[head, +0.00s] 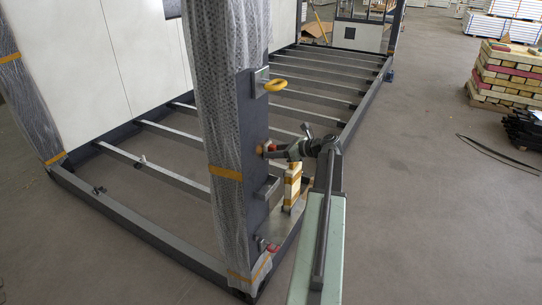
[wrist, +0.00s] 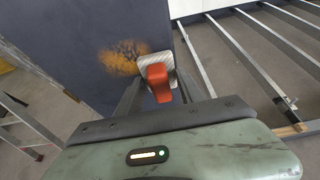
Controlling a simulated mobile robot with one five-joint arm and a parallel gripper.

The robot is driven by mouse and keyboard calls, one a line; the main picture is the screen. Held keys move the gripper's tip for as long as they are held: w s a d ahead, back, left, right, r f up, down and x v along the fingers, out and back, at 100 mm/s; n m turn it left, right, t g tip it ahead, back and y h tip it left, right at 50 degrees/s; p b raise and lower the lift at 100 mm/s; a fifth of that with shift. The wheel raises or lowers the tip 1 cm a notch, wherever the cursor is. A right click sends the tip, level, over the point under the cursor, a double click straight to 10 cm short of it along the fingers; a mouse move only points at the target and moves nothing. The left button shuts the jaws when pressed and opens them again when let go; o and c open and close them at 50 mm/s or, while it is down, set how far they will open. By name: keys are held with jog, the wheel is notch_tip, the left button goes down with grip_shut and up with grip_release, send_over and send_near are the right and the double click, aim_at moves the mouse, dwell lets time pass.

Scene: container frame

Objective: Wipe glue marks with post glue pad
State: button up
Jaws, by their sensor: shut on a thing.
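The post glue pad (wrist: 144,66) is a pale ribbed pad with an orange-red handle (wrist: 159,82), held between my gripper's fingers. My gripper (head: 268,149) is shut on it, at the dark face of the corner post (head: 251,130). The orange-brown glue marks (wrist: 122,54) lie on the post face, partly behind and to the left of the pad in the wrist view. The pad appears to be at the marks' right edge. I cannot tell whether it touches the post. In the head view the pad is small, with its orange-red part (head: 271,147) showing.
A bracket (head: 267,187) juts from the post below. A yellow-and-white upright block (head: 292,186) stands near the post. Bubble wrap (head: 215,150) covers the post's left side. Floor at right is open (head: 430,220).

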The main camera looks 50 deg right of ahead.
jog(key=shift+r+p, duration=0.95)
jog(key=shift+f, duration=0.1)
jog(key=shift+s+a, duration=0.15)
jog(key=shift+a, duration=0.3)
jog(key=shift+s+a, duration=0.25)
jog(key=shift+a, duration=0.95)
jog(key=shift+s+a, duration=0.3)
jog(key=shift+a, duration=0.85)
jog(key=shift+s+a, duration=0.25)
jog(key=shift+a, duration=0.95)
jog(key=shift+d, duration=0.1)
jog(key=s+d, duration=0.1)
jog(key=s, duration=0.5)
jog(key=shift+d, duration=0.25)
